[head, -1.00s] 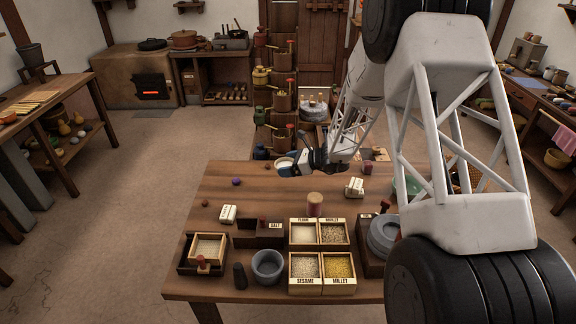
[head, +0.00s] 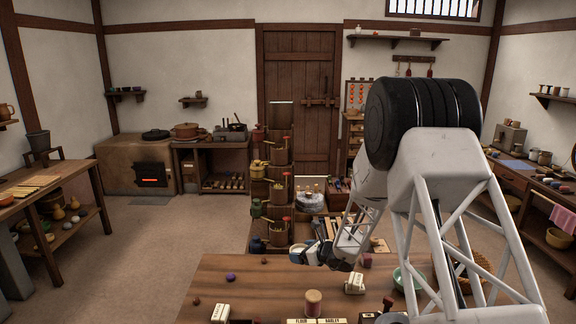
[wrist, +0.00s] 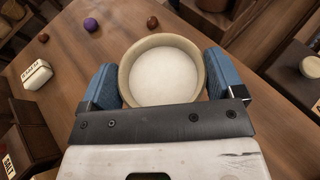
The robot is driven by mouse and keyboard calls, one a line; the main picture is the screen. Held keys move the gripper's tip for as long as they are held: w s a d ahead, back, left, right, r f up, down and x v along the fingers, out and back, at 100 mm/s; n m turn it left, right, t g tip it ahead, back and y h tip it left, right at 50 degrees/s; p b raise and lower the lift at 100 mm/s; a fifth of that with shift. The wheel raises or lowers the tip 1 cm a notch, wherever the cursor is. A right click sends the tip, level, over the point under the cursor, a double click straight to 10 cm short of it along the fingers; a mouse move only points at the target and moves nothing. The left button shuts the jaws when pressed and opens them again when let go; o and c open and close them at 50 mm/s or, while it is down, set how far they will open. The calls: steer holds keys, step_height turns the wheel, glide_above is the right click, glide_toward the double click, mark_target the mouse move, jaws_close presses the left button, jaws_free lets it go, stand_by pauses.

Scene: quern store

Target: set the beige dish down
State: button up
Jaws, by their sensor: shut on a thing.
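The beige dish (wrist: 127,72) is round, with a pale rim and white contents (wrist: 165,77). In the wrist view it sits between the two blue finger pads of my gripper (wrist: 160,84), which is shut on it. In the head view the dish (head: 296,248) shows small at the tip of my gripper (head: 314,254), near the far edge of the wooden table (head: 262,292). It looks about level. I cannot tell from these views whether its base touches the tabletop or how high it is above it.
A purple ball (head: 230,278) and brown balls lie left of the dish. White blocks (head: 354,284), a cork-coloured cylinder (head: 313,302) and a green bowl (head: 408,278) are also on the table. A tower of pots (head: 280,185) stands behind it. Bare tabletop lies left of centre.

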steer(key=w+d+f+m+t+h, duration=0.1)
steer(key=d+m+t+h, duration=0.1)
steer(key=d, duration=0.4)
steer(key=w+d+f+m+t+h, duration=0.1)
steer(key=w+d+m+t+h, duration=0.1)
steer(key=d+m+h, duration=0.2)
steer(key=shift+d+f+m+h, duration=0.3)
steer(key=shift+d+f+m, duration=0.1)
steer(key=shift+d, duration=1.05)
steer(key=shift+a+r, duration=0.1)
steer(key=a+n+g+y, duration=0.1)
steer(key=a+n+y, duration=0.1)
steer(key=a, duration=0.1)
steer(key=a+r+n+g+y, duration=0.1)
steer(key=a, duration=0.3)
steer(key=a+r+n+g+y, duration=0.1)
steer(key=a+n+y, duration=0.1)
steer(key=a, duration=0.2)
steer(key=shift+s+n+y, duration=0.3)
steer(key=shift+s, duration=0.1)
steer(key=s+a+n+g+y, duration=0.4)
steer(key=s+a+n+g, duration=0.75)
steer(key=a, duration=0.25)
steer(key=s+f+n+g+h, duration=0.1)
steer(key=s+n+g+h, duration=0.3)
steer(key=s+n+g, duration=0.2)
steer(key=shift+s+a+n+g, duration=0.15)
steer(key=shift+s+n+g, duration=0.2)
steer(key=shift+s+g, duration=0.35)
